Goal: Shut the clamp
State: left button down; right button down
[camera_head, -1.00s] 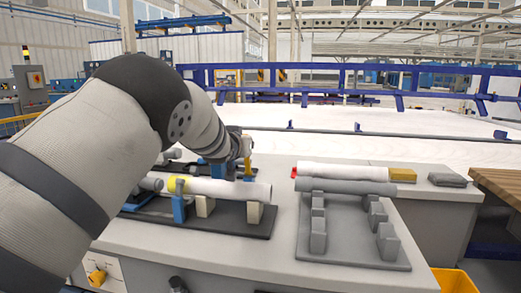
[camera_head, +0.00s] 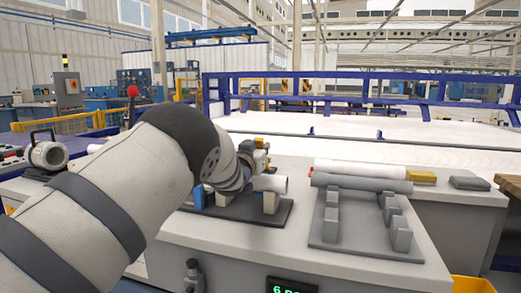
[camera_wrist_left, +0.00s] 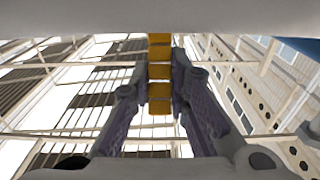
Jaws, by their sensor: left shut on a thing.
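A white pipe (camera_head: 272,184) lies across blue and beige supports on a dark base plate (camera_head: 245,208) on the grey bench. My left arm hides the pipe's left part and most of the clamp. A small yellow part shows beside my left gripper (camera_head: 261,152), above the pipe. In the left wrist view, the two dark fingers of my left gripper (camera_wrist_left: 160,92) are shut on a ribbed yellow clamp handle (camera_wrist_left: 159,72). The clamp's jaw is hidden, so I cannot tell how far it is closed. My right gripper is not in view.
To the right, a grey rack (camera_head: 330,225) stands on the bench with a grey pipe (camera_head: 360,183) on it. A white pipe (camera_head: 358,169) with a red end and a yellow block (camera_head: 421,176) lie behind. A blue rail frame (camera_head: 400,98) stands beyond.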

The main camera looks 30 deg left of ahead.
pick_arm(q)
jog(key=c, duration=1.5)
grip_release()
jog(key=v, duration=1.2)
jog(key=shift+d, duration=0.15)
jog(key=shift+f, duration=0.1)
